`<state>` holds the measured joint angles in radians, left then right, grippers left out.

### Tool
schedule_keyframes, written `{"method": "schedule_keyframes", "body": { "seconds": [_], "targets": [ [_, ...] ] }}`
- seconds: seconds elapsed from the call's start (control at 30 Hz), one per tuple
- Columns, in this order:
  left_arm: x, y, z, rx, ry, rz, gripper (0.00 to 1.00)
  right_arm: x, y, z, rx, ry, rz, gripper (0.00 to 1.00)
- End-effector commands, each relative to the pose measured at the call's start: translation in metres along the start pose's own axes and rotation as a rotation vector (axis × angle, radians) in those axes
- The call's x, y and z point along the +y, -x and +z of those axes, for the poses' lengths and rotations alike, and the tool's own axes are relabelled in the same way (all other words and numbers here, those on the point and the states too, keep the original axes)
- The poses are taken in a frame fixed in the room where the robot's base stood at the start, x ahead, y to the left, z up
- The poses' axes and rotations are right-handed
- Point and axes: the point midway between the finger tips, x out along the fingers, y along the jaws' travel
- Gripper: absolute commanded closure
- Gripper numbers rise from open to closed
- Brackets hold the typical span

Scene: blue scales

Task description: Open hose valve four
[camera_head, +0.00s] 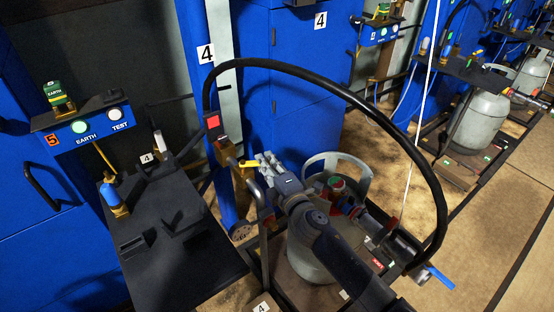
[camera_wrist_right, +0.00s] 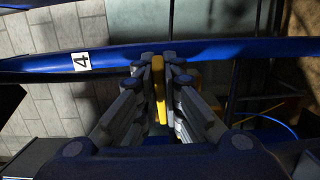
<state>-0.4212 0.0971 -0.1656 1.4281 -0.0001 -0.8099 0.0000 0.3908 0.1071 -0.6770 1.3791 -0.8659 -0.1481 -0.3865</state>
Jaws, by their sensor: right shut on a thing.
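A yellow valve handle (camera_head: 249,164) sits at the lower end of the black hose (camera_head: 345,88), beside the blue post labelled 4 (camera_head: 205,54). My right gripper (camera_head: 264,162) reaches it from the right. In the right wrist view the yellow handle (camera_wrist_right: 158,88) lies between the fingertips of my right gripper (camera_wrist_right: 158,66), which is shut on it. The valve body is mostly hidden there. My left gripper is not in view.
A grey gas cylinder (camera_head: 312,262) stands below my right arm. A blue-handled valve (camera_head: 441,277) is at the hose's far right end. A black platform (camera_head: 165,260) and a panel with EARTH and TEST lights (camera_head: 85,130) are at left. Open floor lies at right.

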Motion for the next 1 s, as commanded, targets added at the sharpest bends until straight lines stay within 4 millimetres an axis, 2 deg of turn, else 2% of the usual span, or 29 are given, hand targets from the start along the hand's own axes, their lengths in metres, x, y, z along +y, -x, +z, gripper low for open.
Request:
{"method": "schedule_keyframes", "body": {
  "seconds": [0.23, 0.77, 0.8, 0.87, 1.0],
  "targets": [
    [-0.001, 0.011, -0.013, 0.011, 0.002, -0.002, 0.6, -0.003, 0.006, -0.003, -0.088, -0.002, -0.002, 1.0],
    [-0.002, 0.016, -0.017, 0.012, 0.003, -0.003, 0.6, -0.002, 0.007, -0.003, -0.111, 0.001, -0.002, 1.0],
    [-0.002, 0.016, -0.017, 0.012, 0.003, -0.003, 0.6, -0.002, 0.007, -0.003, -0.111, 0.001, -0.002, 0.84],
    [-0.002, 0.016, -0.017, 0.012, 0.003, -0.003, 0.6, -0.002, 0.007, -0.003, -0.111, 0.001, -0.002, 0.72],
    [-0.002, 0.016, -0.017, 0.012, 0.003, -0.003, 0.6, -0.001, 0.007, -0.003, -0.111, 0.001, -0.001, 0.72]
  ]
}}
